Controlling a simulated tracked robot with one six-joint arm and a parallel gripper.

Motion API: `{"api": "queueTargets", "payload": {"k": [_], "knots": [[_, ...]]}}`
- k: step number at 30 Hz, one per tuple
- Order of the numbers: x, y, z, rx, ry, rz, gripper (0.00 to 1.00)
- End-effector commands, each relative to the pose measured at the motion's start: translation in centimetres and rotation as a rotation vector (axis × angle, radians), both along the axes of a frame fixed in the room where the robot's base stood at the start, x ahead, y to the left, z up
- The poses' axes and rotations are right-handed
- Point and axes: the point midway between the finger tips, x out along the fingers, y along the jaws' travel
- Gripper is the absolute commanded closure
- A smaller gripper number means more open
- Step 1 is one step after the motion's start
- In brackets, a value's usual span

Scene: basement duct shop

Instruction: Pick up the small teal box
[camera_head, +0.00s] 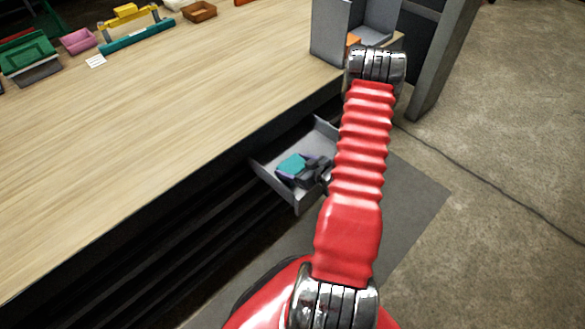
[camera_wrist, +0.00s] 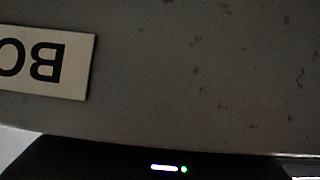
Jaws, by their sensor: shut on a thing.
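The small teal box (camera_head: 291,165) shows in the head view inside the open grey drawer (camera_head: 263,178) under the workbench. My dark gripper (camera_head: 304,171) reaches into the drawer from the right and is shut on the box. The gripper hides part of the box. Whether the box touches the drawer floor cannot be told. The wrist view does not show the box.
A purple item (camera_head: 284,175) lies partly hidden by the box and gripper. The wooden workbench (camera_head: 180,110) holds bins at the far left. A grey open-fronted box (camera_head: 331,30) stands at its right end. The wrist view shows a label (camera_wrist: 45,62) on a grey surface.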

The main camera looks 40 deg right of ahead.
Motion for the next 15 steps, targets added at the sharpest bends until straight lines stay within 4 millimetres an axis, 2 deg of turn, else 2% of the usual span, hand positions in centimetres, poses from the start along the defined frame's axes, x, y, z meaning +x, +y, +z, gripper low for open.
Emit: {"api": "queueTargets", "payload": {"k": [8, 15], "knots": [[0.0, 0.0, 1.8, -0.003, -0.001, 0.001, 0.50], [0.0, -0.1, 5.0, -0.003, -0.003, -0.001, 0.50]]}}
